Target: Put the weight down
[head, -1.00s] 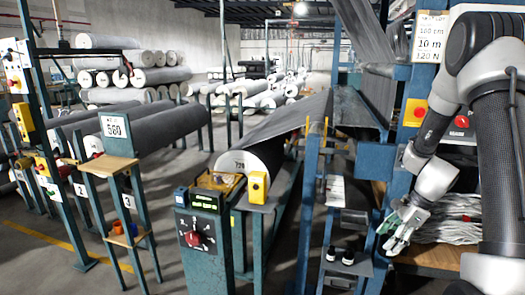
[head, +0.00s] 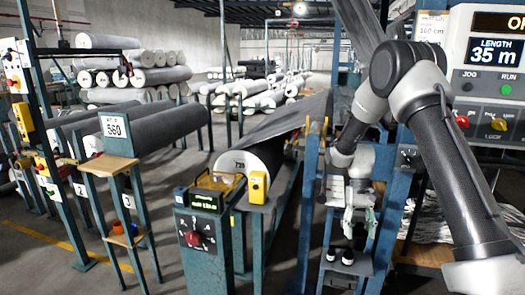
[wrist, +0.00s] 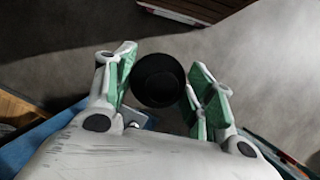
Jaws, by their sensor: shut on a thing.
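My gripper (head: 360,222) hangs above a small blue stand (head: 345,268), in front of the machine frame. In the wrist view, its green-padded fingers (wrist: 160,92) are shut on a round black weight (wrist: 158,72), one on each side. The weight is seen from above, and the floor shows beyond it. Two small dark-topped objects (head: 339,256) stand on the stand's shelf, below my gripper.
A control post with a red knob (head: 193,239) and a large grey roll (head: 243,163) stand to the left. A panel reading 35 m (head: 493,65) is at the right. Blue uprights flank my gripper closely. The floor at the left front is partly clear.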

